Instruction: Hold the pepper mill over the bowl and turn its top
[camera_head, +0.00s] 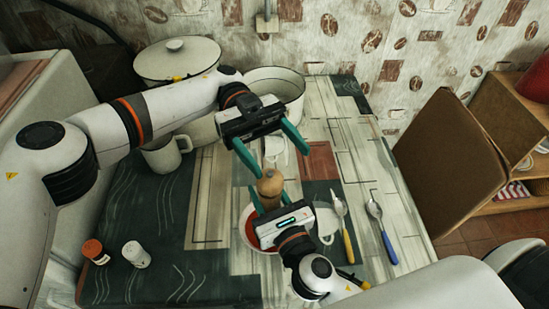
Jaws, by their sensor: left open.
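The wooden pepper mill (270,187) stands roughly upright over the near side of the table. My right gripper (270,203) has its teal fingers on either side of the mill's lower part and appears shut on it. The bowl (246,233), white-rimmed with red inside, is below and partly hidden by the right gripper. My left gripper (282,162) is open and empty, its teal fingers pointing down toward the mill's top from the far side, a little apart from it.
A lidded pot (177,59), an open pot (286,82) and a mug (163,156) stand at the back left. Two shakers, one orange-topped (94,250) and one white (135,253), stand front left.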

